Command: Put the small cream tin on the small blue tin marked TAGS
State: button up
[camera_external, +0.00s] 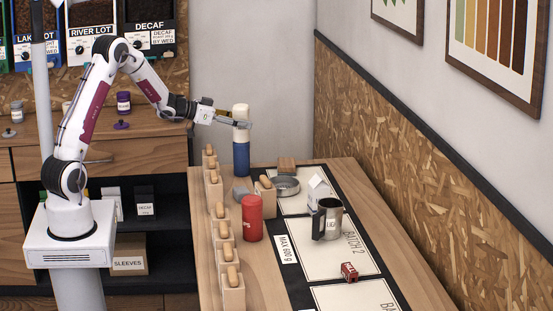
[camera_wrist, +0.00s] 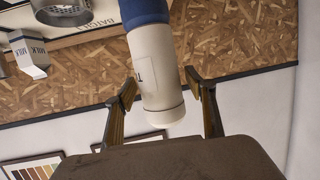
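The small cream tin (camera_external: 240,112) stands upright, its lower end meeting the top of the blue tin (camera_external: 241,158) at the table's far left end. No TAGS marking is readable on the blue tin. My gripper (camera_external: 238,123) is level with the cream tin, one finger on either side of it. In the wrist view, the picture is upside down: the cream tin (camera_wrist: 158,72) lies between my gripper's fingers (camera_wrist: 162,84), with a narrow gap at the right finger; the left finger is very close. The blue tin (camera_wrist: 143,10) meets it above.
A red tin (camera_external: 252,218), a metal mug (camera_external: 327,220), a milk carton (camera_external: 318,190) and a metal dish (camera_external: 286,186) stand nearby. Several wooden blocks with rounded tops line the left edge. A small red item (camera_external: 349,272) lies nearer. The wall runs along the right.

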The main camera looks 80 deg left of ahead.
jog(key=shift+r, duration=0.15)
jog(key=shift+s, duration=0.15)
jog(key=v, duration=1.1)
jog(key=shift+s+r, duration=0.15)
jog(key=shift+s, duration=0.2)
jog(key=shift+d, duration=0.15)
dwell(0.4)
jog(key=s+d+r+n+g+y, duration=0.1)
jog(key=d+r+g+y, duration=0.1)
jog(key=d+r, duration=0.3)
jog(key=s+d+r+g+y, duration=0.1)
jog(key=d+r+g+y, duration=0.15)
jog(key=d, duration=0.45)
jog(key=s+d+f+m+g+h, duration=0.1)
jog(key=s+d+f+g+h, duration=0.1)
jog(key=s+d, duration=0.8)
jog(key=s+d+f+m+g+h, duration=0.1)
jog(key=s+d+f+h, duration=0.3)
jog(key=s+d, duration=0.7)
jog(key=d+g, duration=0.1)
jog(key=d, duration=0.3)
jog(key=shift+d+m, duration=0.25)
jog(key=shift+m, duration=0.05)
